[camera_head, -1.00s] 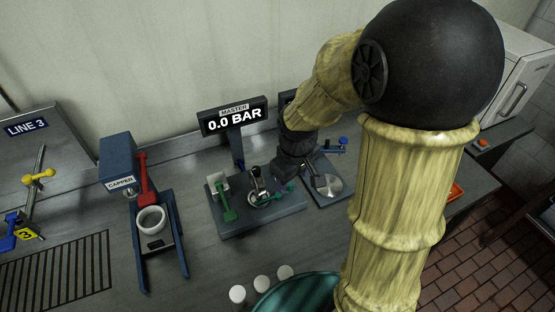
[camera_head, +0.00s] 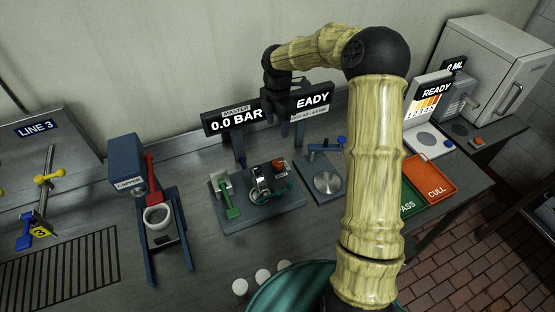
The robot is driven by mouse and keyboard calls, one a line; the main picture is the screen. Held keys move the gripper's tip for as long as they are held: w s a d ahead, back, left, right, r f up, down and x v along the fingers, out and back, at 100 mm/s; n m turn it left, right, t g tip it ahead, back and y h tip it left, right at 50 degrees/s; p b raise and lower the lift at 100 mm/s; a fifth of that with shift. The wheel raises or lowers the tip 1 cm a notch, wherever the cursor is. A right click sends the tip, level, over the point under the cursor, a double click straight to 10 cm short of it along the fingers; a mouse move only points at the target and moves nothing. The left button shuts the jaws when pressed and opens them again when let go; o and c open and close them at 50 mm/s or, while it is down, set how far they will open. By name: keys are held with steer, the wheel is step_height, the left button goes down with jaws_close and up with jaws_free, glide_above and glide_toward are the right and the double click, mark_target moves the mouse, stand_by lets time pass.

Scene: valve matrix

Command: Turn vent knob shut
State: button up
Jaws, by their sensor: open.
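The master station (camera_head: 290,205) is a grey base plate under a display (camera_head: 236,118) reading "0.0 BAR". On the plate are a green lever (camera_head: 231,198), a metal clamp-like part (camera_head: 260,182) and a small red-orange knob (camera_head: 279,164) at the back right. A dark green part (camera_head: 280,192) lies near the clamp. I cannot read a vent label, so I cannot tell surely which of these is the vent knob. My gripper (camera_head: 285,128) is open, points down and hangs empty above and behind the plate, in front of the displays, apart from the knob.
A plate with a blue-tipped lever (camera_head: 341,139) stands to the right. The capper (camera_head: 125,163) stands left. A cull tray (camera_head: 432,178) and pass tray (camera_head: 411,195) lie right, beyond my arm.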

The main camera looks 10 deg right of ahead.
mark_target(278, 162)
steer(key=shift+d+f, duration=0.1)
step_height(278, 162, down, 17)
steer(key=p, duration=0.5)
steer(key=shift+f, duration=0.15)
steer(key=c, duration=1)
